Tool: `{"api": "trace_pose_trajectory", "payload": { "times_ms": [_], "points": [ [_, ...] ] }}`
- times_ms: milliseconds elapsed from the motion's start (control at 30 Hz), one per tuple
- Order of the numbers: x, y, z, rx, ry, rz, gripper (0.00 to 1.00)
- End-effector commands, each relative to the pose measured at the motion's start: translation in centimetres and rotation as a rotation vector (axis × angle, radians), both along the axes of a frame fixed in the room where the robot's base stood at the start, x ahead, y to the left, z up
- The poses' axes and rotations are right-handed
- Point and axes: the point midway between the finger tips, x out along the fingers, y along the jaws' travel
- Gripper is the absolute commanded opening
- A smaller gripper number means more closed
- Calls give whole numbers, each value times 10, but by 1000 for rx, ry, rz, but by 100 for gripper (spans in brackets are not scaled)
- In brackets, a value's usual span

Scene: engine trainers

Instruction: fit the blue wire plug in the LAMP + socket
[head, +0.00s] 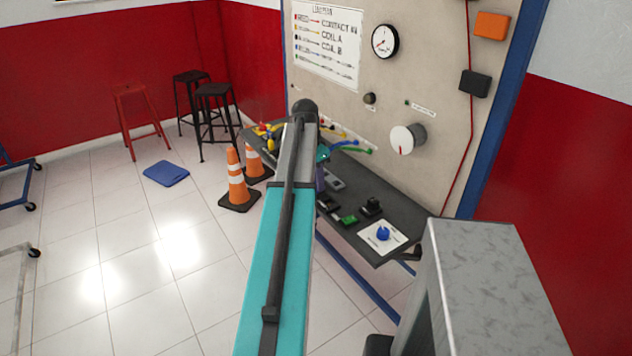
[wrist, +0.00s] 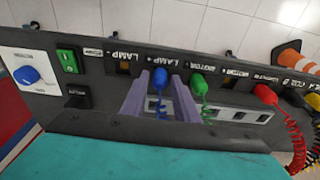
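The blue wire plug (wrist: 160,79) is upright between the two grey-purple fingers of my gripper (wrist: 160,90) in the wrist view. The fingers flank it closely and look closed on it. Its blue coiled lead hangs below. The plug stands at the second LAMP label (wrist: 165,60) and covers what is behind it. The sign on that label is too small to read. The first LAMP label (wrist: 121,51), to the left, has an uncovered socket (wrist: 123,68) under it. In the head view my arm hides most of the gripper and the plug.
A green plug (wrist: 203,83) stands close right of my gripper. A red plug (wrist: 266,95) with a coiled lead is farther right. A green switch (wrist: 68,61) and a blue knob (wrist: 27,75) are to the left. Orange cones (head: 236,182) stand beyond the bench (head: 400,205).

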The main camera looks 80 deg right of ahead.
Motion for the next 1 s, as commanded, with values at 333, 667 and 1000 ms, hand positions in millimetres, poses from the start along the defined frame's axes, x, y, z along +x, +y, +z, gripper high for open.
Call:
{"api": "trace_pose_trajectory", "payload": {
  "times_ms": [333,667,1000],
  "points": [
    [1,0,7,0,0,0,28],
    [2,2,25,0,0,0,28],
    [4,4,42,0,0,0,28]
  ]
}}
